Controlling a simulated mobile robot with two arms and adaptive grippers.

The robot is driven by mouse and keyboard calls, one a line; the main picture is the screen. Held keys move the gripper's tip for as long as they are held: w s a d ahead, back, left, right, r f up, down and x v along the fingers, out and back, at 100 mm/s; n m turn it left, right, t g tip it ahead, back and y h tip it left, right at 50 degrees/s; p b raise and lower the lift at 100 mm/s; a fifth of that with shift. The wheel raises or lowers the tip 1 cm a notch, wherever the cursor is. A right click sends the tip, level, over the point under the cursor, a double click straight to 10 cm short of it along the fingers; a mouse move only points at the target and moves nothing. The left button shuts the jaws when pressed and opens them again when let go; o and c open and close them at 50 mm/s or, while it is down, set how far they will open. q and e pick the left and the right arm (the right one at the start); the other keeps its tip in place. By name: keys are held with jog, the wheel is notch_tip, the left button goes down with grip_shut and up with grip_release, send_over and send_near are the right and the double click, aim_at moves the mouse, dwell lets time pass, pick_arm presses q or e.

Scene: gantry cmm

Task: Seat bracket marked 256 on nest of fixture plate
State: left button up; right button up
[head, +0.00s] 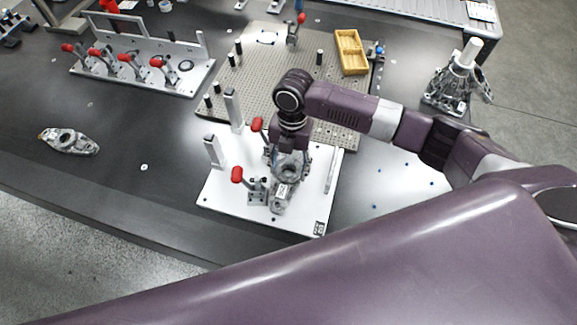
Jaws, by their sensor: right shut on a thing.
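A cast grey bracket (283,196) with a round bore is in my right gripper (290,160), over the white fixture plate (307,213). The gripper points down and is shut on the bracket's far part. I cannot tell whether the bracket touches the plate, and the nest is hidden beneath it and the gripper. No number on the bracket is legible. Toggle clamps with red handles stand on the plate, one (250,186) left of the bracket and one partly behind the gripper. My left gripper is out of view.
Two grey uprights rise from the plate's left side. A similar loose bracket (69,142) lies at the left on the dark table (130,190). Behind are a perforated plate (240,90) with black pins, a yellow tray (338,62) and another clamp fixture (185,82). A grey casting (455,85) stands right.

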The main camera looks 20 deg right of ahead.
aim_at(290, 170)
jog(key=shift+f+b, duration=0.3)
jog(key=shift+f, duration=0.3)
jog(key=o, duration=1.7)
jog(key=shift+o, duration=0.2)
notch_tip(290, 170, up, 12)
jog(key=w+d, duration=0.1)
jog(key=shift+w, duration=0.25)
